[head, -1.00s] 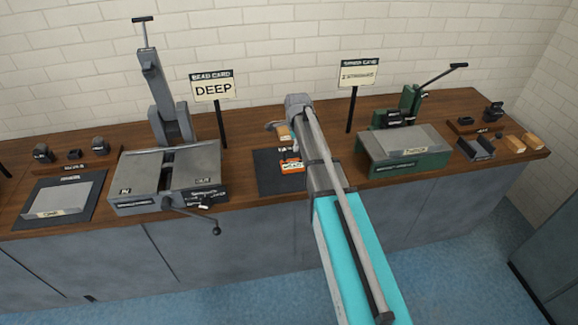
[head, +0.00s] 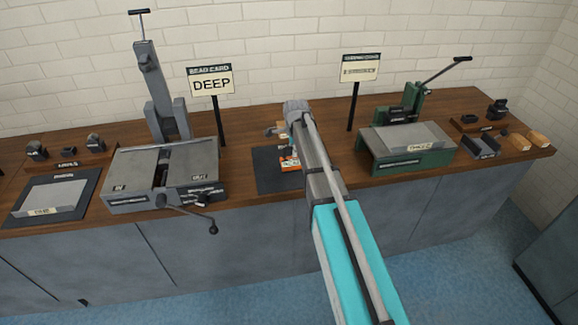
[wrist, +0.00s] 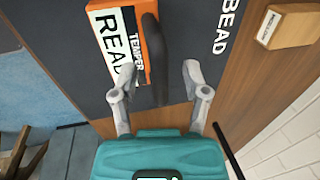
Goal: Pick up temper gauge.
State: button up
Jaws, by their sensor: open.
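The temper gauge is an orange block with a white face reading "READ" and "TEMPER" and a dark rounded bar along one side.
A wooden block (wrist: 287,27) lies right of the mat. In the head view, a grey machine with a crank (head: 165,178) stands left of the mat, and a green machine (head: 405,150) stands right. Two sign posts (head: 210,82) stand behind.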

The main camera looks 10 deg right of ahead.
dwell(0.6)
grip_shut()
